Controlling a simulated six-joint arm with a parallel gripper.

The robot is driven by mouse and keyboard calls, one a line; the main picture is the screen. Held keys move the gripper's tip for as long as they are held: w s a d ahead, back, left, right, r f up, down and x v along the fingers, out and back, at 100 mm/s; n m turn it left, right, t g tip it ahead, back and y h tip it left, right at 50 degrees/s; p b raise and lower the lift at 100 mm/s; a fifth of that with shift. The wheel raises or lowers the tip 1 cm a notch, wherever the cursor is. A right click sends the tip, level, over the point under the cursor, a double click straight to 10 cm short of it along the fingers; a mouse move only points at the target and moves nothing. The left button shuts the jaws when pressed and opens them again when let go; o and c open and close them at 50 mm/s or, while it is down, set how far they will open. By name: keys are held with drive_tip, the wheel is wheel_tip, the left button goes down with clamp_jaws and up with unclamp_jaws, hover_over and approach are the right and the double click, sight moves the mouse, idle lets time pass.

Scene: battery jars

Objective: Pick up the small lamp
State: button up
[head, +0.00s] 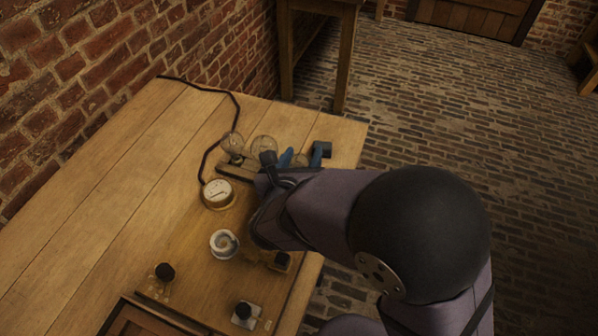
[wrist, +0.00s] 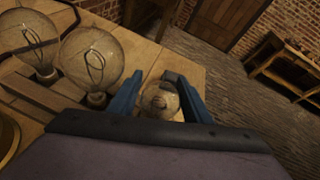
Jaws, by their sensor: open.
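The small lamp (wrist: 160,101), a little round clear-glass bulb, sits between the two blue fingers of my gripper (wrist: 157,80) in the wrist view. The fingers are apart, one on each side of it; whether either touches the glass I cannot tell. In the head view the small lamp (head: 300,160) shows partly between the fingers of my gripper (head: 303,153), near the far right corner of the table. Its base is hidden.
Two larger clear bulbs, one (wrist: 92,60) and another (wrist: 29,42), stand left of the small lamp. A round dial meter (head: 218,194), a white bowl (head: 224,244) and a black knob (head: 165,272) are on the wooden table (head: 90,215). A dark cable (head: 238,103) runs along the back.

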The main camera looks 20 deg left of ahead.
drive_tip(key=c, duration=0.9)
drive_tip(key=shift+r, duration=0.1)
drive_tip(key=shift+c, duration=0.2)
wheel_tip(320, 180, up, 10)
drive_tip(key=s+a+n+g+y+p, duration=0.1)
drive_tip(key=s+a+n+y+p, duration=0.3)
drive_tip(key=s+a, duration=0.8)
drive_tip(key=s+d+y, duration=0.1)
drive_tip(key=s+d, duration=0.1)
drive_tip(key=s, duration=0.7)
drive_tip(key=shift+d+f+n+g, duration=0.3)
drive_tip(key=shift+f+g, duration=0.1)
